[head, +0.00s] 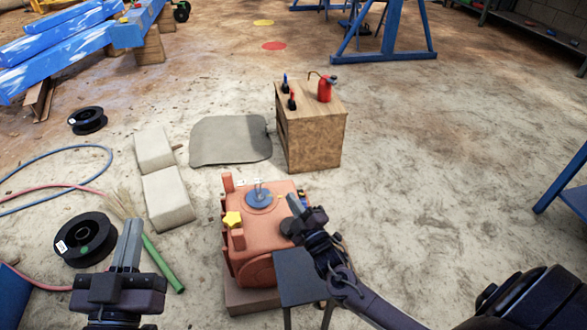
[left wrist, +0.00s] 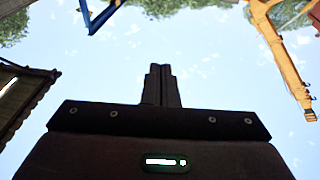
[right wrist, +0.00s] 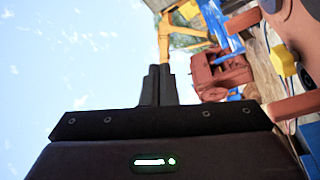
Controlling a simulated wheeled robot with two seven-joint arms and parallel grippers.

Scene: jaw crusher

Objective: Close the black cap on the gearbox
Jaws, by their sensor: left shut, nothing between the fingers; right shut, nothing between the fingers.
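The orange-red gearbox (head: 262,240) stands in front of me in the head view, with a yellow knob (head: 233,219) and a blue-grey round plate (head: 260,198) on top. A dark round piece (head: 287,228), possibly the black cap, shows at its right side, partly hidden by my right gripper. I cannot tell whether it is open or closed. My right gripper (head: 294,204) is shut and empty, over the gearbox's right edge; contact is unclear. The right wrist view shows part of the gearbox (right wrist: 297,104) at the right edge. My left gripper (head: 132,228) is shut and empty, left of the gearbox.
A wooden box (head: 312,135) with a red can (head: 325,89) stands behind the gearbox. Pale blocks (head: 166,195), a green-handled brush (head: 163,263) and cable reels (head: 84,240) lie left.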

